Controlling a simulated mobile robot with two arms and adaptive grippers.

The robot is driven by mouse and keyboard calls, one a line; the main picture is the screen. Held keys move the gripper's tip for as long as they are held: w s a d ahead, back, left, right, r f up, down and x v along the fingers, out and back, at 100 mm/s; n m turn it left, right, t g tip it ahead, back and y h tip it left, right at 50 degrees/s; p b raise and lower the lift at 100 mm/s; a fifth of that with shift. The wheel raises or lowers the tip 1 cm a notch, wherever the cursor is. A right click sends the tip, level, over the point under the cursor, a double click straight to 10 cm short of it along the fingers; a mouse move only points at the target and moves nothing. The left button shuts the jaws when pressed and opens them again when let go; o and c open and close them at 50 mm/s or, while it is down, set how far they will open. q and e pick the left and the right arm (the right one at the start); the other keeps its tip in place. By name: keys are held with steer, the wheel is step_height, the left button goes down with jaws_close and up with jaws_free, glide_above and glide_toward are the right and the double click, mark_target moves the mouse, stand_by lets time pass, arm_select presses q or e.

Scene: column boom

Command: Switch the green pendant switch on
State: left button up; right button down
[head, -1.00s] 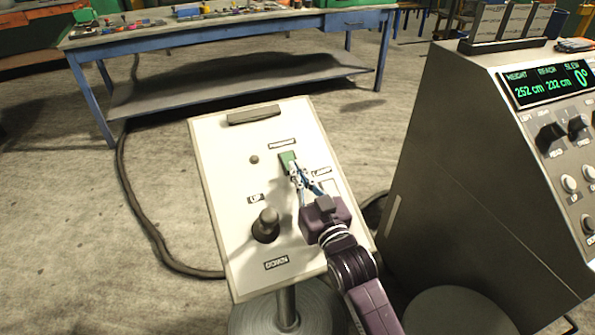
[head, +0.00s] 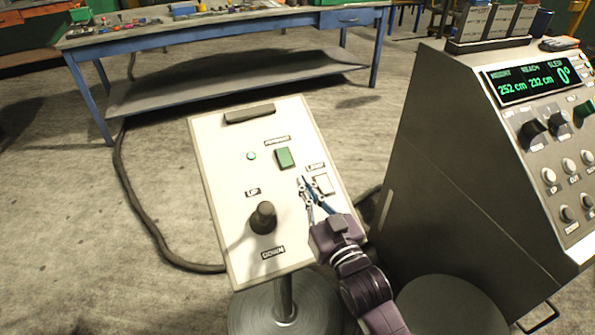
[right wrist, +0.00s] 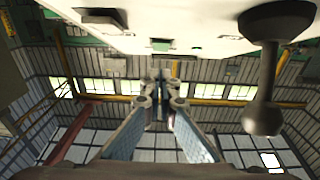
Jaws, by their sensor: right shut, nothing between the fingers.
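The green pendant switch (head: 285,158) sits on the upper right of the tilted white panel (head: 225,190), under a small label. A small round lamp (head: 251,156) to its left glows green. My right gripper (head: 304,182) is shut and empty, just below the green switch and apart from it, left of the white switch (head: 323,184). In the right wrist view the closed fingers (right wrist: 158,80) point toward the panel, with the green switch (right wrist: 160,45) beyond them. My left gripper is out of view.
A black joystick (head: 264,217) stands up from the panel between the UP and DOWN labels. A grey console (head: 440,160) with a lit display and knobs stands close on the right. A blue workbench (head: 225,35) is behind, and a cable runs on the floor.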

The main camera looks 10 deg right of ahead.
steer(key=v, duration=0.3)
steer(key=shift+s+f, duration=0.1)
steer(key=shift+f, duration=0.3)
steer(key=shift+s, duration=0.2)
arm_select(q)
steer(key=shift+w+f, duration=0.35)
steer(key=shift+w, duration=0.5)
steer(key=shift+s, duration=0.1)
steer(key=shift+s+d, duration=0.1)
arm_select(e)
steer(key=shift+f, duration=0.15)
